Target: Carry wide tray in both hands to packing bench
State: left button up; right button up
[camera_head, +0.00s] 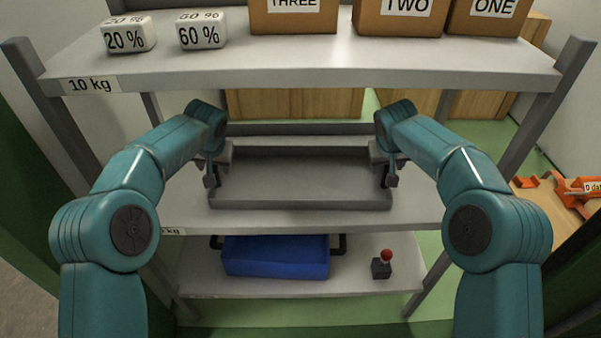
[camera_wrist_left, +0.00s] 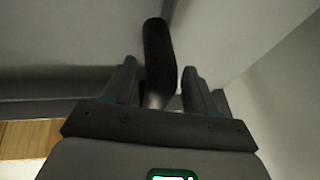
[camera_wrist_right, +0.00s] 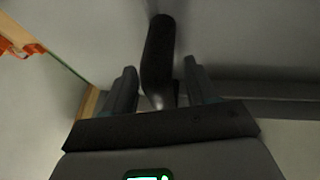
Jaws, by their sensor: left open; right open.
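The wide grey tray (camera_head: 300,182) sits on the middle shelf, empty, with a low rim. My left gripper (camera_head: 212,175) is at the tray's left end and my right gripper (camera_head: 388,176) is at its right end. In the left wrist view a dark handle (camera_wrist_left: 158,55) stands between the two open fingers (camera_wrist_left: 160,85), with a gap visible on the right side. In the right wrist view a dark handle (camera_wrist_right: 158,55) also stands between the open fingers (camera_wrist_right: 160,88). Neither gripper is closed on a handle.
The top shelf (camera_head: 300,62) holds cartons marked THREE (camera_head: 293,15), TWO (camera_head: 400,17) and ONE (camera_head: 490,15), plus blocks marked 20 % (camera_head: 128,38) and 60 % (camera_head: 201,33). A blue bin (camera_head: 275,258) and a red-knobbed lever box (camera_head: 381,268) are on the lower shelf. Rack posts (camera_head: 545,110) flank the arms.

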pick_arm(q)
jog(key=shift+w+d+f, duration=0.15)
jog(key=shift+w+f, duration=0.15)
jog(key=shift+w, duration=0.05)
pick_arm(e)
jog(key=shift+w+d+f, duration=0.25)
jog(key=shift+w+f, duration=0.1)
jog(key=shift+f, duration=0.05)
pick_arm(q)
jog(key=shift+s+r, duration=0.1)
jog(key=shift+s, duration=0.15)
jog(key=c, duration=1)
pick_arm(e)
jog(key=shift+s+a+r, duration=0.15)
jog(key=shift+s+r, duration=0.05)
jog(key=c, duration=1)
pick_arm(q)
jog(key=shift+w, duration=0.15)
grip_shut()
pick_arm(e)
jog(key=shift+w+f, duration=0.1)
grip_shut()
jog(key=shift+f, duration=0.1)
